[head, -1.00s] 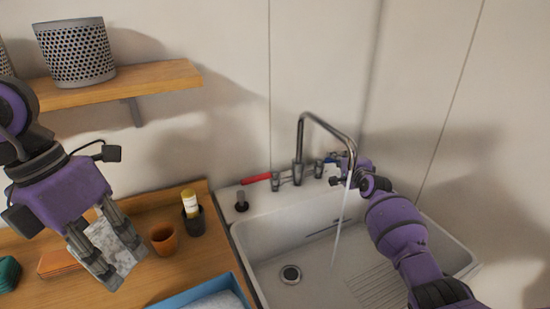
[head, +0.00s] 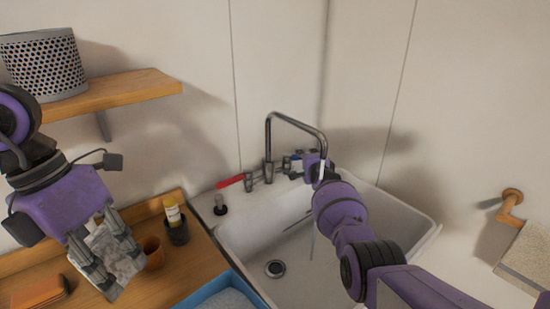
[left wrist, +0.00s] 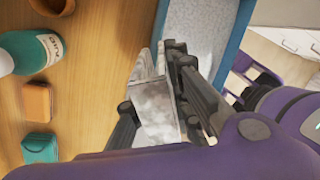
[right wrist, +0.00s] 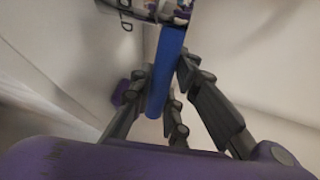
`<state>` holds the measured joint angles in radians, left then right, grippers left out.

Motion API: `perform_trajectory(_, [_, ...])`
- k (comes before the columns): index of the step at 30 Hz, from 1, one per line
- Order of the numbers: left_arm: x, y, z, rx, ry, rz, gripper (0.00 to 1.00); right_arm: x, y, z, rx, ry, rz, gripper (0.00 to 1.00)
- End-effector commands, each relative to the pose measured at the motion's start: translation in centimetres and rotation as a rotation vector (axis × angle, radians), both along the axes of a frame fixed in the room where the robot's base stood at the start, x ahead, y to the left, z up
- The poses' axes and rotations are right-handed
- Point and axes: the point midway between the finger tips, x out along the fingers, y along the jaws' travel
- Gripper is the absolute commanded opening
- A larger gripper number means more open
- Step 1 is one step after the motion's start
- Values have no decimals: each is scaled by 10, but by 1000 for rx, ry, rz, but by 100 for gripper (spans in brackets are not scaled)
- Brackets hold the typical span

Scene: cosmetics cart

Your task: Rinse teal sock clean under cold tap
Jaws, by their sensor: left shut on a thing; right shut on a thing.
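My left gripper (head: 118,265) is shut on a mottled grey-white piece (head: 104,246), held up at the left, over the wooden counter. It also shows between the fingers in the left wrist view (left wrist: 158,115); I see no teal on it and cannot tell whether it is the sock. My right gripper (head: 312,166) is at the tap's right side, shut on the blue handle (right wrist: 166,75). The tap (head: 268,140) has a bent metal spout over the white sink (head: 240,245). A thin water stream (head: 312,240) falls into the sink, partly hidden by my right arm.
A red tap handle (head: 231,181) points left. A blue tray (head: 215,285) stands left of the sink. A brown cup (head: 153,254) and a dark holder with a yellow tube (head: 176,228) stand near the left gripper. A teal block (left wrist: 40,148) and orange block (left wrist: 37,103) lie on the counter.

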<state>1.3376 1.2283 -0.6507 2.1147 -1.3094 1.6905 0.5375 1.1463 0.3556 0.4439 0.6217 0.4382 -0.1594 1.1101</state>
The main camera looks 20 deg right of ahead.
Motion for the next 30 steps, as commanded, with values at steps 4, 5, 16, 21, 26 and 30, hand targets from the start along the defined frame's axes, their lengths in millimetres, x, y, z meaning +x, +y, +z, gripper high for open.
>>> perform_trajectory(4, [0,0,1,-1,-1,0,0,3,3,0,0,0,-6,0])
perform_trajectory(5, [0,0,1,-1,-1,0,0,4,3,0,0,0,-7,0])
perform_trajectory(16, [0,0,1,-1,-1,-1,0,5,3,-1,-1,1,-10,0])
perform_trajectory(21, [0,0,1,-1,-1,0,0,4,3,-1,0,1,-10,0])
perform_trajectory(26, [0,0,1,-1,-1,0,0,4,3,-1,0,1,-10,35])
perform_trajectory(30, [0,0,1,-1,-1,-1,0,5,3,0,0,0,-10,35])
